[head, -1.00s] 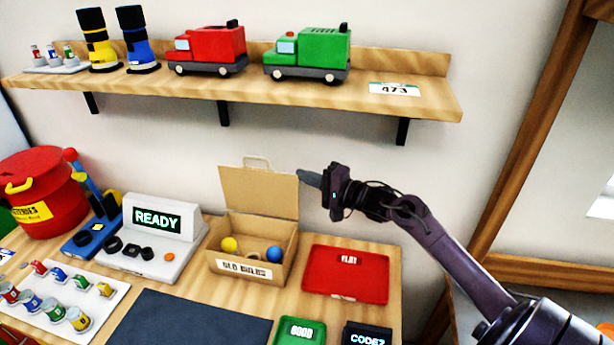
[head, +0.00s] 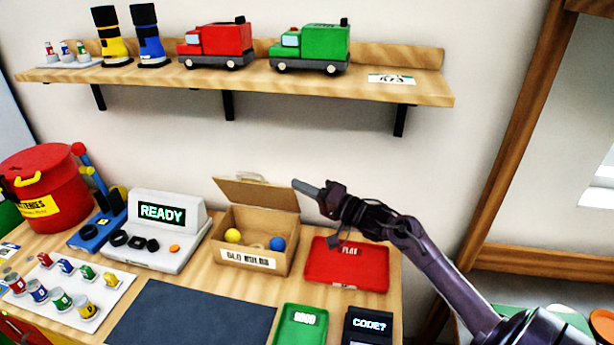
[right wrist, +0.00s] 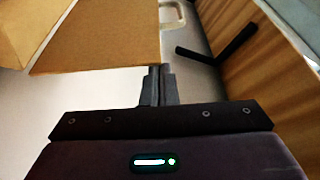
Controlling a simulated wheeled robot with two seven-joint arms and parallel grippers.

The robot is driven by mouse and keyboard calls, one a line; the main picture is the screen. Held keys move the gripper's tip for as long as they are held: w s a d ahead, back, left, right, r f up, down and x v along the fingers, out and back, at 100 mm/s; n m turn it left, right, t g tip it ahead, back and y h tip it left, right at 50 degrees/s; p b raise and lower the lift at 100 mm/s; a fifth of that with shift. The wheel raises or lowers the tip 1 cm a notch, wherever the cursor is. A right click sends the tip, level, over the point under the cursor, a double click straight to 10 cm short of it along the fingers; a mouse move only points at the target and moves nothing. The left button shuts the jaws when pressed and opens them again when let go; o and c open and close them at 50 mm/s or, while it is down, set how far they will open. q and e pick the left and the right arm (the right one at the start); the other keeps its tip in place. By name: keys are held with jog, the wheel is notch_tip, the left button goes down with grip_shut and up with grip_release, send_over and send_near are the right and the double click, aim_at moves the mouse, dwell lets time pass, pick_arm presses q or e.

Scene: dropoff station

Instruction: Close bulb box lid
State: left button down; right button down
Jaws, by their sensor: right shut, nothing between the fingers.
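The bulb box (head: 268,262) is an open cardboard box, with a yellow bulb (head: 232,236) and a blue bulb (head: 277,243) inside. The lid also shows in the right wrist view (right wrist: 100,42). My right gripper (head: 297,186) is shut and empty, its tips at the lid's upper right corner. In the right wrist view its fingers (right wrist: 157,72) overlap the lid's edge; contact is unclear. My left gripper is not in view.
A red tray (head: 346,268) lies right of the box, below my right arm. A grey READY console (head: 178,255) stands to the left. The wooden shelf (head: 290,84) with toy trucks hangs above. A dark mat (head: 190,318) lies in front.

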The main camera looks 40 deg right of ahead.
jog(key=s+a+f+n+y+b, duration=0.3)
jog(key=s+a+f+n+b, duration=0.2)
jog(key=f+n, duration=0.3)
jog(key=shift+a+f, duration=0.4)
jog(key=shift+f, duration=0.3)
jog(key=shift+s, duration=0.1)
